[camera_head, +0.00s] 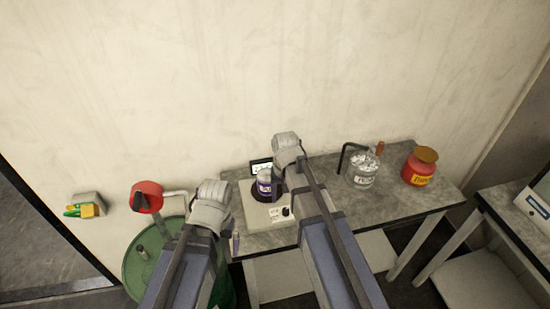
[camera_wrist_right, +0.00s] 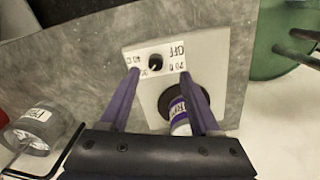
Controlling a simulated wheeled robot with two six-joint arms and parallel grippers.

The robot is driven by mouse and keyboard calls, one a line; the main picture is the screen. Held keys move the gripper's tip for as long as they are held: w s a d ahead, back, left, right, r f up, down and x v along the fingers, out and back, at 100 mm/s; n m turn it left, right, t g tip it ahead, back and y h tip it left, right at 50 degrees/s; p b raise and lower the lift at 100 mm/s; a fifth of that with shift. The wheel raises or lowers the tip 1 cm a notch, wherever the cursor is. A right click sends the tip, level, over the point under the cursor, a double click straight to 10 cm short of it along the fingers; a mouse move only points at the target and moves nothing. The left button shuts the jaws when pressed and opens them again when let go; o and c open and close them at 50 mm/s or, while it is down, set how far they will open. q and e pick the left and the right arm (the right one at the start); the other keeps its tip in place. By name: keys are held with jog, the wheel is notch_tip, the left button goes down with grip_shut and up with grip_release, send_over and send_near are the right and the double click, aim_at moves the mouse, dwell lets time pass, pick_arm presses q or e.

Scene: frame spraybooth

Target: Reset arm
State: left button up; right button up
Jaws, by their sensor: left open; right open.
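My right gripper (camera_wrist_right: 158,72) is open in the right wrist view, its two purple fingers apart above a white hot plate (camera_wrist_right: 212,62) with a knob and an OFF label. A small bottle with a purple label (camera_wrist_right: 180,117) stands on the plate's dark round top, close to one finger; I see no grip on it. In the head view the bottle (camera_head: 264,182) is beside my right gripper (camera_head: 277,187). My left gripper (camera_head: 235,243) is open, low by the green drum, its fingers mostly hidden behind the wrist.
A grey bench (camera_head: 395,205) carries a clear labelled jar (camera_head: 362,172), a black hex key and a red jar (camera_head: 420,167) at the right. A green drum (camera_head: 140,262) with a red funnel (camera_head: 147,197) is at the left. The wall is close behind.

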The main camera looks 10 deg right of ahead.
jog(key=s+a+n, duration=0.3)
jog(key=s+a, duration=0.1)
jog(key=s, duration=0.3)
jog(key=s+a+n+h, duration=0.1)
jog(key=s+a+n, duration=0.2)
jog(key=s+a, duration=0.2)
jog(key=shift+s+a+f+n+b, duration=0.3)
jog(key=shift+s+n, duration=0.1)
jog(key=shift+s, duration=0.5)
